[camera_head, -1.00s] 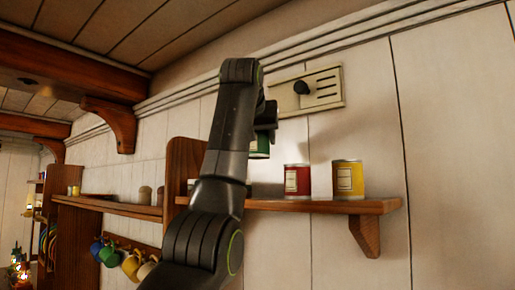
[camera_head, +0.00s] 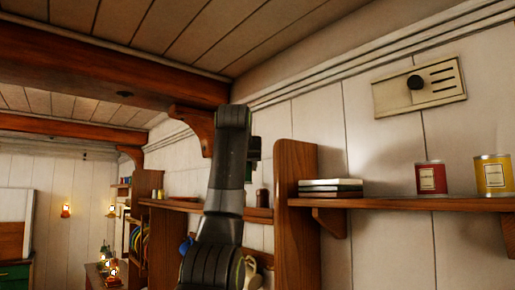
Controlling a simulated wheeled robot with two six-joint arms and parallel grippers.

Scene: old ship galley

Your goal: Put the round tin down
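My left arm rises from the bottom, left of centre. Its gripper (camera_head: 253,148) shows only as a dark part at the right of the wrist, mostly behind the arm. Just under it a small dark green sliver of the round tin (camera_head: 248,172) shows, so it appears held; the fingertips and most of the tin are hidden. A red tin (camera_head: 431,178) and a yellow tin (camera_head: 493,176) stand upright on the right wall shelf (camera_head: 400,203). My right gripper is not in view.
A stack of books (camera_head: 330,188) lies at the shelf's left end, against a wooden upright panel (camera_head: 296,210). A lower shelf (camera_head: 178,205) runs beyond it, with mugs (camera_head: 186,246) below. The shelf is bare between books and red tin. A ceiling beam (camera_head: 100,75) crosses above.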

